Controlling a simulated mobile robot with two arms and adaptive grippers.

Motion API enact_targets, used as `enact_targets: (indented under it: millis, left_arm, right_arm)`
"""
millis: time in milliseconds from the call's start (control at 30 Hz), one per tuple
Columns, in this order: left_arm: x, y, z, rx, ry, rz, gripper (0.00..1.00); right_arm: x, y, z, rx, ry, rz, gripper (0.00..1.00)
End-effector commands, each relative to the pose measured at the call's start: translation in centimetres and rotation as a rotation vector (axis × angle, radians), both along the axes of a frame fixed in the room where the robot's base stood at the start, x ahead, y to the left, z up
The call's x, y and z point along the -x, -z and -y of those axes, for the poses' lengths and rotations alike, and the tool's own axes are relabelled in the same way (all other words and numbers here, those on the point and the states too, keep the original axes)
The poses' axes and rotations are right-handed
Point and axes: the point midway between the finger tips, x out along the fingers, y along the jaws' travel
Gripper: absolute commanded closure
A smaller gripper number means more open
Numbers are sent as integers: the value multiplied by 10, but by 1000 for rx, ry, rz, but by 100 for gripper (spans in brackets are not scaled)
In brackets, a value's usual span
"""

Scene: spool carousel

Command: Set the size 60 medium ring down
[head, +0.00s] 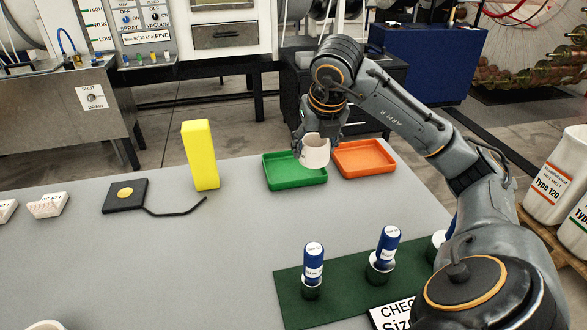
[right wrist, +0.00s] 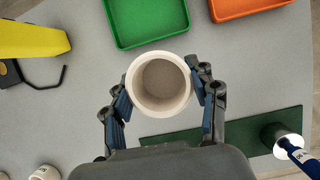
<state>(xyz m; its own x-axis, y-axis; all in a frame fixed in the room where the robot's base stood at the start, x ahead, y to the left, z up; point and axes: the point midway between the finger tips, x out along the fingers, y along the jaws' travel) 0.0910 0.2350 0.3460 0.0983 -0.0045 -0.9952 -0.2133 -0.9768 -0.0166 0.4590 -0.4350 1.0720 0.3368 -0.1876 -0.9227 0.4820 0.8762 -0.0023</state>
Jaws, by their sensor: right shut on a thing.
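A cream-white hollow ring (head: 315,152) is in my right gripper (head: 317,142), held in front of the green tray (head: 300,180) as the head view sees it. In the right wrist view the two fingers (right wrist: 160,88) press on opposite sides of the ring (right wrist: 160,110), and I look down through its round opening. The grey table shows through the opening. In that view the ring lies below the green tray (right wrist: 150,22), outside its outline. Its height above the table is hard to tell. No size marking is readable on it. My left gripper is not in view.
An orange tray (head: 364,158) stands right of the green one. A tall yellow block (head: 200,155) and a black pad (head: 125,195) with a bent rod are to the left. Blue-handled gauges (head: 313,264) stand on a dark green mat (head: 340,300). The table's middle is clear.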

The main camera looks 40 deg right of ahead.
Motion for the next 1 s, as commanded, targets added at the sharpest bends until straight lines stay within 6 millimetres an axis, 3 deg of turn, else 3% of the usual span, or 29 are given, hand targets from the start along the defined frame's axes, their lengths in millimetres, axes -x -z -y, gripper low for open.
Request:
enact_targets:
  millis: [367,500,700,867,1000]
  left_arm:
    - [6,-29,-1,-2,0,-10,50]
    - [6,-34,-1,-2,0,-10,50]
    - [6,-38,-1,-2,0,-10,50]
    - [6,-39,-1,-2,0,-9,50]
    - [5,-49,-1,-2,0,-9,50]
  right_arm:
    - [-79,35,32,-7,5,-5,79]
    - [-99,65,41,-5,3,-6,79]
    - [-116,87,49,-2,2,-4,79]
    - [-121,95,51,-1,1,-3,79]
    - [-122,113,52,-2,1,-8,79]
